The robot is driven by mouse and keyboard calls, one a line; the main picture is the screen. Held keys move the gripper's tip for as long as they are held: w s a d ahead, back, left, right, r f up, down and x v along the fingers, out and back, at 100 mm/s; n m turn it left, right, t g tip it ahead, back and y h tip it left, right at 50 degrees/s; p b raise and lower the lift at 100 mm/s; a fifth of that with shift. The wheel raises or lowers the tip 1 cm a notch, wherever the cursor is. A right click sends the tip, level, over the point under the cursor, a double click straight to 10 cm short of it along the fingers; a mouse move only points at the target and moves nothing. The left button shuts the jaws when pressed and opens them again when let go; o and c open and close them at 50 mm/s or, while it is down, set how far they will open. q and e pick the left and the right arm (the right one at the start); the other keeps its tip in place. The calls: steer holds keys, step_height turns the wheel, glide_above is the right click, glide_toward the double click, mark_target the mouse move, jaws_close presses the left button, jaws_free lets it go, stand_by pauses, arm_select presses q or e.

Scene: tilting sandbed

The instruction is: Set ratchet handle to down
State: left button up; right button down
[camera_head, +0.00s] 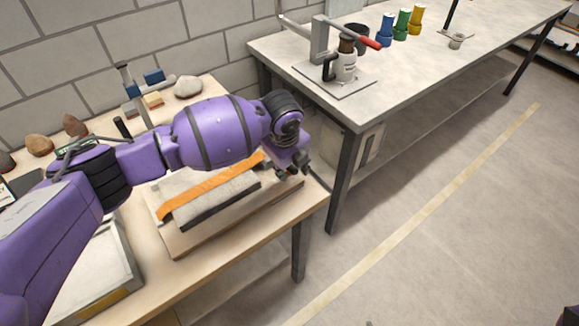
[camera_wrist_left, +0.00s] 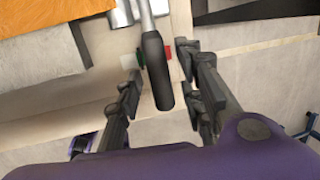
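The ratchet handle (camera_wrist_left: 157,70) shows in the left wrist view as a grey shaft with a dark, rounded grip pointing toward the camera. My left gripper (camera_head: 291,170) is at the right end of the sandbed base in the head view. In the left wrist view, its fingers are spread on both sides of the dark grip, with a visible gap at least on the left. A red mark and a green mark show beside the handle. In the head view, the handle is hidden at my gripper. The sandbed (camera_head: 222,200) is grey with an orange strip along it. My right gripper is not in view.
The sandbed stands on a wooden table (camera_head: 310,202); stones (camera_head: 188,87) and small blocks lie at its back. A second table (camera_head: 420,75) at the right holds a press-like device (camera_head: 322,45) and coloured bottles (camera_head: 400,25). Open floor lies in front of it.

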arm_select(q)
steer(key=v, duration=1.2)
steer(key=shift+f, duration=0.1)
